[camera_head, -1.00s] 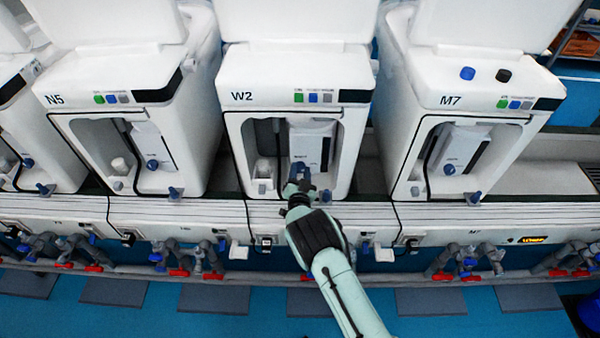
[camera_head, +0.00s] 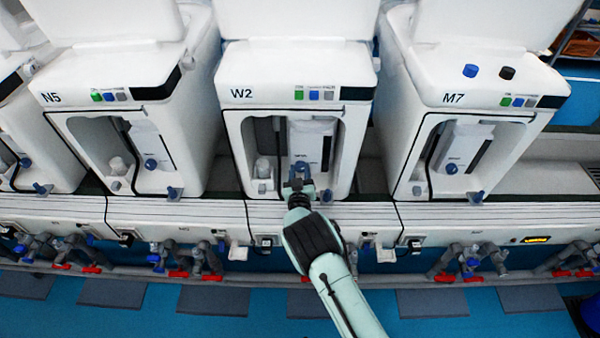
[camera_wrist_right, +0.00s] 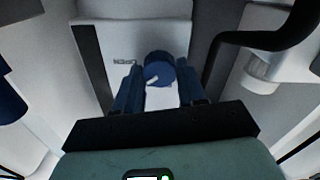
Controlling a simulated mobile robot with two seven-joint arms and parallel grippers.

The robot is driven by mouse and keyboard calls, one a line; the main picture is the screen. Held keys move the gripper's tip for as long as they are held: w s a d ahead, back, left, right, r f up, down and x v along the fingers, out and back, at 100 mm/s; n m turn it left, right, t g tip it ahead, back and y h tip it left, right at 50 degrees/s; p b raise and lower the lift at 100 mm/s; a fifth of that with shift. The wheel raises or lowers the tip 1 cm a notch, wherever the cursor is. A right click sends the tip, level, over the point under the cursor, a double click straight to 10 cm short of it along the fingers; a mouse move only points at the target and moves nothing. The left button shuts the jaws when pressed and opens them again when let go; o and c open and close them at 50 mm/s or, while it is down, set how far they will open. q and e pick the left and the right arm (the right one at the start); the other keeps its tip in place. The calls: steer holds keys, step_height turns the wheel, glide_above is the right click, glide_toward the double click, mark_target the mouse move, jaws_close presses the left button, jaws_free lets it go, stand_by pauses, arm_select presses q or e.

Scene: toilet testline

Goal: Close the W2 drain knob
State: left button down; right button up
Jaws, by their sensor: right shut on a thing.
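The white W2 unit (camera_head: 242,133) stands in the middle of the head view, with an open recess in its front. My right gripper (camera_head: 300,172) reaches into this recess from below. In the right wrist view a round dark blue knob (camera_wrist_right: 158,68) with a small white mark sits between the two blue fingers of the gripper (camera_wrist_right: 159,92), which are shut on it. In the head view the gripper largely hides the knob. My left gripper is not in view.
A smaller blue knob (camera_head: 326,194) sits at W2's lower front edge, right of my gripper. A black hose and a pale cup (camera_head: 262,168) are in the recess's left side. Units N5 (camera_head: 75,125) and M7 (camera_head: 430,120) flank W2. Pipes with red handles run below.

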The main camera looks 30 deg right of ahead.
steer(key=n, duration=0.4)
steer(key=shift+a+n, duration=0.1)
steer(key=shift+n, duration=0.2)
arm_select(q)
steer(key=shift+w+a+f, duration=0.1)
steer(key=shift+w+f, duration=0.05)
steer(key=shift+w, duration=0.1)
arm_select(e)
steer(key=n, duration=0.5)
steer(key=shift+f, duration=0.1)
steer(key=shift+n, duration=0.4)
steer(key=o, duration=1.1)
steer(key=shift+s, duration=0.1)
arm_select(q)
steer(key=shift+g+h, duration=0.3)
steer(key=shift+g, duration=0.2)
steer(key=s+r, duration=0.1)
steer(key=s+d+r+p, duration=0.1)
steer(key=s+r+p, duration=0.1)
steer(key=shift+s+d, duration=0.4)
arm_select(e)
steer(key=v, duration=1.3)
steer(key=shift+s, duration=0.1)
